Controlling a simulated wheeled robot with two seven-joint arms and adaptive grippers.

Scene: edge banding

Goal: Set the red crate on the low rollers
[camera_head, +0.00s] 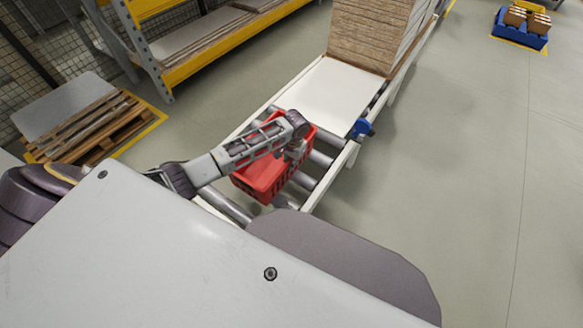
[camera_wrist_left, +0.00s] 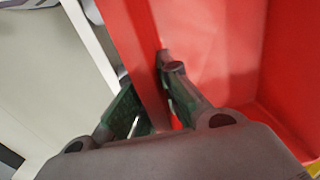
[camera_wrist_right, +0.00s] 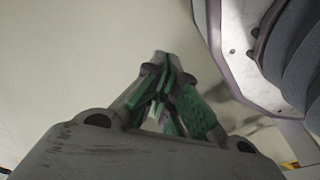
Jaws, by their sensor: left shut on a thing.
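The red crate (camera_head: 262,178) is over the low rollers (camera_head: 304,181) in the head view, with bare grey rollers showing along its right side. I cannot tell whether its base touches them. My left gripper (camera_head: 297,152) reaches in over the crate from the left. In the left wrist view its fingers (camera_wrist_left: 150,88) are closed on the crate's wall (camera_wrist_left: 137,50), one on each side. The crate's inside looks empty where it shows. My right gripper (camera_wrist_right: 161,75) is shut and empty over bare floor in the right wrist view; the head view does not show it.
Beyond the rollers the conveyor has a white flat bed (camera_head: 322,92) with a tall stack of brown boards (camera_head: 370,35). A blue part (camera_head: 361,128) sits on its right rail. A pallet (camera_head: 95,125) and yellow shelving stand left.

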